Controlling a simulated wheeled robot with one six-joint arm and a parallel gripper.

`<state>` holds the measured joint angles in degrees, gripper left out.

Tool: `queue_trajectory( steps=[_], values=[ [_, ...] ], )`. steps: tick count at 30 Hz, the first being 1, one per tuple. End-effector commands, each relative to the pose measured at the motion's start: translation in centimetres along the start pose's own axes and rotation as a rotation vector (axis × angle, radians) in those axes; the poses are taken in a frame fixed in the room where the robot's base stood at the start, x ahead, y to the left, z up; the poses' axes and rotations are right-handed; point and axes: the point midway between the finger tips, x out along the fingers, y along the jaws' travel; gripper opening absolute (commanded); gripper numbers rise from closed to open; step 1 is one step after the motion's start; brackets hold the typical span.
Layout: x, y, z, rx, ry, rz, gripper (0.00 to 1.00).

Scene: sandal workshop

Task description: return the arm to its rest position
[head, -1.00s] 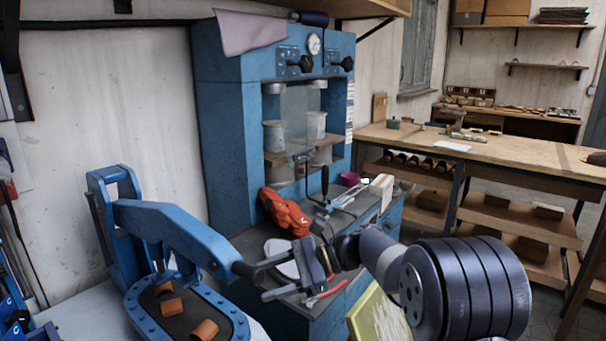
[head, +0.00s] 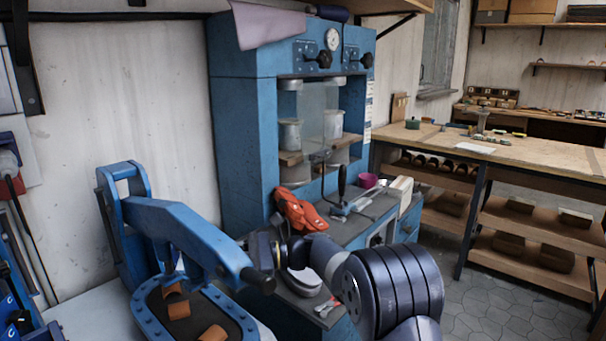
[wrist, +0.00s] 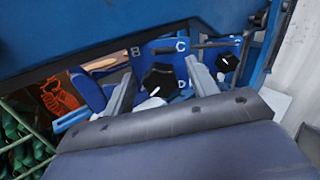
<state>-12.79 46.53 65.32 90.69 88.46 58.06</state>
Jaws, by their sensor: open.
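My arm (head: 395,288) reaches in from the lower right in the head view, bent, with its hand end pointing left. My gripper shows in the wrist view (wrist: 162,78) with its two grey fingers apart and nothing between them. In the head view its fingers are largely hidden behind the end of the blue lever (head: 185,233); I cannot tell whether they touch it. Beyond the fingers, the wrist view shows a blue panel with black knobs (wrist: 158,78) and letters.
The lever belongs to a blue bench press (head: 145,305) with brown pieces in its tray. A tall blue machine (head: 240,130) stands behind, with an orange-red item (head: 298,212) and tools on its counter. A wooden workbench (head: 530,155) is at right. Tiled floor (head: 495,300) is open at lower right.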

Motion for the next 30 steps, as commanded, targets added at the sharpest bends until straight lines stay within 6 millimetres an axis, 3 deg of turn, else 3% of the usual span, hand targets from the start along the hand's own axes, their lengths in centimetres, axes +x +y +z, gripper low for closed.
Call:
queue_trajectory(
  steps=[1, 30],
  values=[
    [1.22, 0.09, 0.01, -0.006, -0.001, 0.003, 0.55],
    [0.86, 0.25, -0.47, -0.938, 0.001, 0.003, 0.55]
  ],
)
